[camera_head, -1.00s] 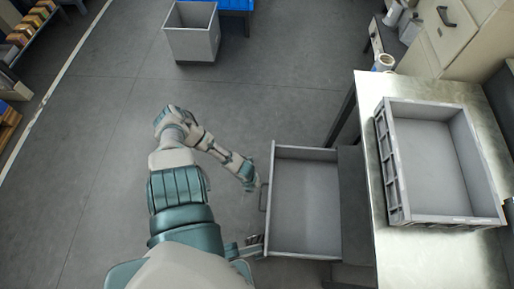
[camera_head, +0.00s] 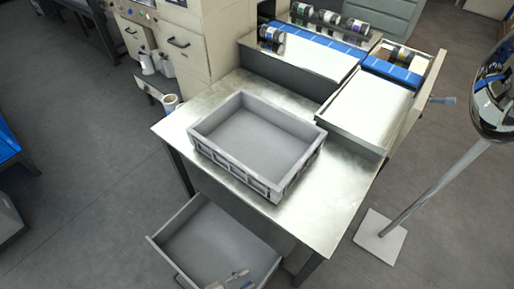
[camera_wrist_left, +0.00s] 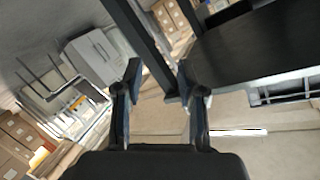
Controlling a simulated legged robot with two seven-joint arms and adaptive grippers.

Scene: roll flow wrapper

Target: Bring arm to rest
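My left gripper (camera_wrist_left: 160,84) shows in the left wrist view with its two dark fingers apart and nothing between them. The rest of my left arm is outside the head view. My right gripper is not in view.
A metal table (camera_head: 325,205) carries an empty grey crate (camera_head: 287,185). Behind it are a sloped metal surface with blue strips and several rolls. A stand with a pale square base (camera_head: 380,237) is at the right. Open floor (camera_head: 90,165) lies at the left.

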